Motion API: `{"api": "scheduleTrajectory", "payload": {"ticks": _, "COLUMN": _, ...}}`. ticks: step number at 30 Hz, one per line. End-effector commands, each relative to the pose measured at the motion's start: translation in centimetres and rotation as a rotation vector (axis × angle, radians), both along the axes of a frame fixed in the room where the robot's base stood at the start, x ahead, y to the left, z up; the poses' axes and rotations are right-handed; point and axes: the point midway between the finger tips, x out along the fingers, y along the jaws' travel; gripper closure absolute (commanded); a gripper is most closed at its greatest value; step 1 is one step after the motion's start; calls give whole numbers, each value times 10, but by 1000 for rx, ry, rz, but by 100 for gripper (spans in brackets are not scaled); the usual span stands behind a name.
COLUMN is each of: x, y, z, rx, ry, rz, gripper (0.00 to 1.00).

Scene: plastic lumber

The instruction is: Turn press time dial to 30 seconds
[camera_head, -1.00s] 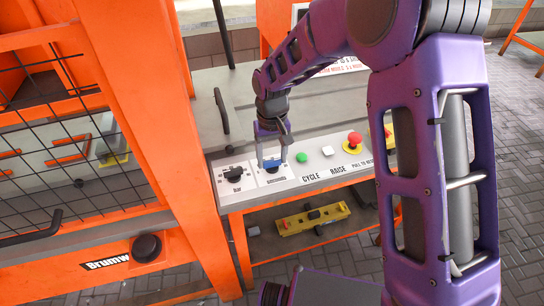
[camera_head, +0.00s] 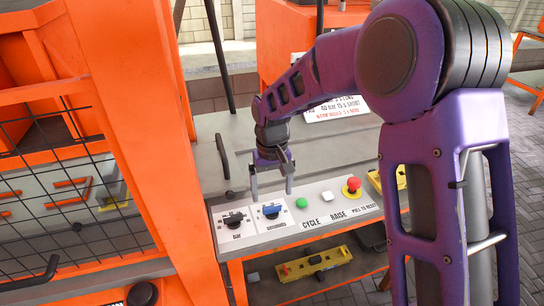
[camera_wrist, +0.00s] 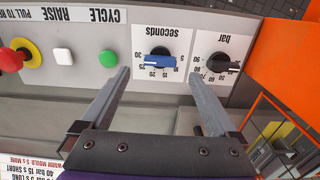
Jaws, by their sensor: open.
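The seconds dial, the press time dial (camera_head: 272,211), is a black knob with a blue bar on a white scale plate. In the wrist view the dial (camera_wrist: 157,58) appears upside down, its blue bar lying roughly level across the knob. One bar end is near the 30 mark at the left, but I cannot tell which end is the pointer. My gripper (camera_head: 271,190) is open and empty, just above the panel and apart from the dial. In the wrist view its fingers (camera_wrist: 161,73) stand on either side below the dial.
A similar black bar dial (camera_head: 233,219) sits left of the seconds dial. The green cycle button (camera_head: 301,203), white raise button (camera_head: 327,197) and red stop button (camera_head: 353,184) sit to the right. The orange press frame (camera_head: 140,150) rises close at the left.

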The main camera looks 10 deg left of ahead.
Motion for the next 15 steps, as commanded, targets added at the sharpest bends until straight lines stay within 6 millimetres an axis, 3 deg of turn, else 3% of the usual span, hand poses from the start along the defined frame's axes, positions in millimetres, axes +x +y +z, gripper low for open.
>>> {"api": "scheduleTrajectory", "payload": {"ticks": 1, "x": 1, "y": 0, "z": 17, "rx": 3, "ry": -4, "rz": 0, "gripper": 5}}
{"api": "scheduleTrajectory", "payload": {"ticks": 6, "x": 0, "y": 0, "z": 59, "rx": 2, "ry": -3, "rz": -1, "gripper": 5}}
{"api": "scheduleTrajectory", "payload": {"ticks": 15, "x": 0, "y": 0, "z": 111, "rx": 1, "ry": 0, "rz": -1, "gripper": 5}}
